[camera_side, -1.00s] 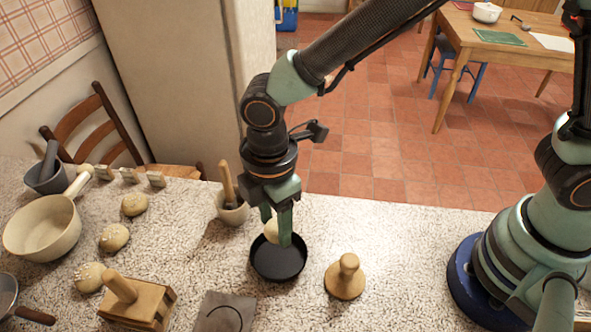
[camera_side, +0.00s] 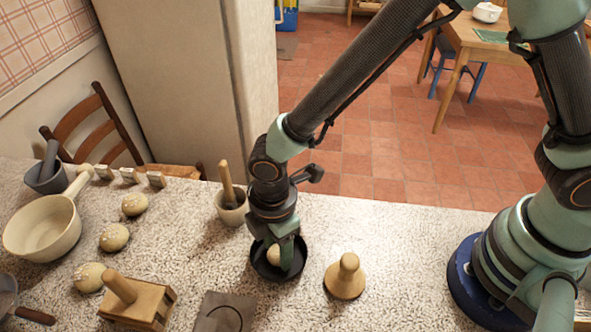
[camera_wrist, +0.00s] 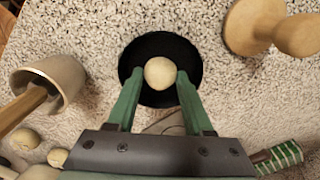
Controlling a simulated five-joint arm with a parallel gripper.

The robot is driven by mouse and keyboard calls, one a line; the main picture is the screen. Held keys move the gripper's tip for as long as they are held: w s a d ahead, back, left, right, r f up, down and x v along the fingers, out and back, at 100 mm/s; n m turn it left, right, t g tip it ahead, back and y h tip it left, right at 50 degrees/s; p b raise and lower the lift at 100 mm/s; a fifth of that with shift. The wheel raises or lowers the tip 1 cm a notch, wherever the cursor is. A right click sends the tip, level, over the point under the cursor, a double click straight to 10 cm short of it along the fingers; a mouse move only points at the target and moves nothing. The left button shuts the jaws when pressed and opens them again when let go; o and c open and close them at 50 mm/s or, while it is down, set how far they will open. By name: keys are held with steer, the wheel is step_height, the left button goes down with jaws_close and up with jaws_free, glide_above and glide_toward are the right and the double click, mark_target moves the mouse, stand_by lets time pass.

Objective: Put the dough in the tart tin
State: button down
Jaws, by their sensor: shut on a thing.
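The tart tin (camera_side: 262,270) is a round black dish on the speckled counter; it also shows in the wrist view (camera_wrist: 186,52). A small pale ball of dough (camera_side: 273,254) is between the fingers of my gripper (camera_side: 281,262), inside the outline of the tin. In the wrist view the dough (camera_wrist: 160,73) sits between the two green fingertips of my gripper (camera_wrist: 160,86), over the black tin floor. My gripper is shut on it and points down. I cannot tell whether the dough touches the tin floor.
A wooden tamper (camera_side: 346,278) stands just right of the tin. A mortar with a pestle (camera_side: 231,207) stands to its upper left. Several dough balls (camera_side: 114,237), a cream pan (camera_side: 42,228) and a wooden press (camera_side: 140,300) are further left. A dark slab (camera_side: 224,313) lies in front.

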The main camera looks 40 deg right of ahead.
mark_target(278, 258)
steer(key=c, duration=0.6)
jaws_free()
step_height(278, 258, up, 12)
steer(key=w+d+r+m+t, duration=0.1)
steer(key=w+d+r+m, duration=0.25)
steer(key=d+r, duration=0.2)
steer(key=s+d+r+m+t, duration=0.1)
steer(key=d+r+m, duration=0.1)
steer(key=d+m, duration=0.2)
steer(key=s+d+r+m+t, duration=0.1)
steer(key=d+m, duration=0.4)
steer(key=d, duration=0.6)
steer(key=s+d+r+m+t, duration=0.1)
steer(key=d+r+m+t, duration=0.1)
steer(key=d+m, duration=0.3)
steer(key=shift+d+r+m+t, duration=0.15)
steer(key=shift+d+r, duration=0.15)
steer(key=shift+d, duration=0.3)
steer(key=shift+d+r+m+t, duration=0.15)
steer(key=shift+d+r, duration=0.15)
steer(key=shift+d, duration=0.3)
